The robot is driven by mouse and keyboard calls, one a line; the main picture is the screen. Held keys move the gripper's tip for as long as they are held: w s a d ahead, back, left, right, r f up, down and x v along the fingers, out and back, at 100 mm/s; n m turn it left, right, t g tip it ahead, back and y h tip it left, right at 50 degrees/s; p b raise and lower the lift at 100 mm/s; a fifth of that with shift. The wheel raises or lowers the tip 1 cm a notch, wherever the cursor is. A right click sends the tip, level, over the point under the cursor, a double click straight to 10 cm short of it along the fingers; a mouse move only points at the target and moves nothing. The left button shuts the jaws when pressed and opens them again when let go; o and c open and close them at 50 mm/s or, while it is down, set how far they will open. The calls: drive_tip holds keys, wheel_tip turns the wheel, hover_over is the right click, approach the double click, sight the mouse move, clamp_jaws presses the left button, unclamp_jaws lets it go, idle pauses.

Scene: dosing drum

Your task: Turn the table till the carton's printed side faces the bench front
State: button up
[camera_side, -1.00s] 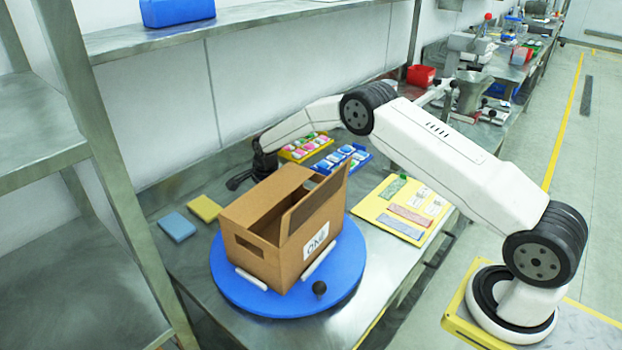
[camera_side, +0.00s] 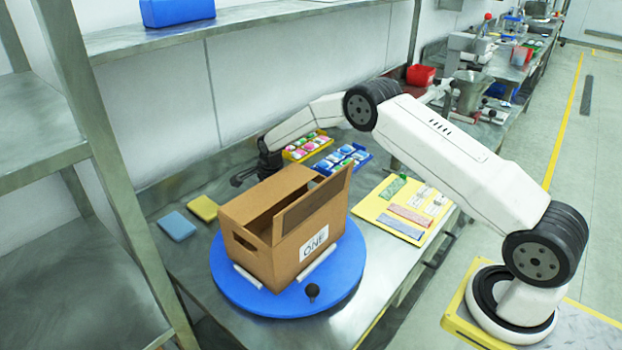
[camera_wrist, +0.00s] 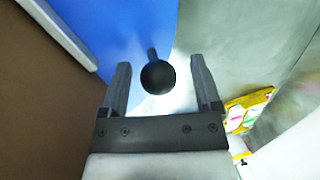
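The brown carton (camera_side: 270,243) sits on the blue round table (camera_side: 335,285), with open top flaps. Its white label reading "ONE" (camera_side: 313,243) shows on the side turned toward the lower right of the side view. A black knob (camera_side: 312,290) stands on the table's near rim. My gripper (camera_side: 243,178) is low behind the carton at the far side of the table. In the wrist view my gripper (camera_wrist: 160,61) is open, its fingers on either side of another black knob (camera_wrist: 158,77), with gaps showing on both sides. The carton partly hides the table's far rim in the side view.
A blue block (camera_side: 177,226) and a yellow block (camera_side: 204,208) lie left of the table. Yellow (camera_side: 307,146) and blue (camera_side: 342,160) trays of small items stand behind it. A yellow board (camera_side: 405,209) lies to the right.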

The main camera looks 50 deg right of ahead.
idle(0.3)
drive_tip(key=shift+s+a+r, duration=0.1)
drive_tip(key=shift+s+r, duration=0.15)
drive_tip(key=shift+r, duration=1)
drive_tip(key=shift+s+a+r, duration=0.1)
drive_tip(key=shift+s+r, duration=0.2)
drive_tip(key=shift+r, duration=1)
drive_tip(key=shift+s+r, duration=0.25)
drive_tip(key=shift+r, duration=1)
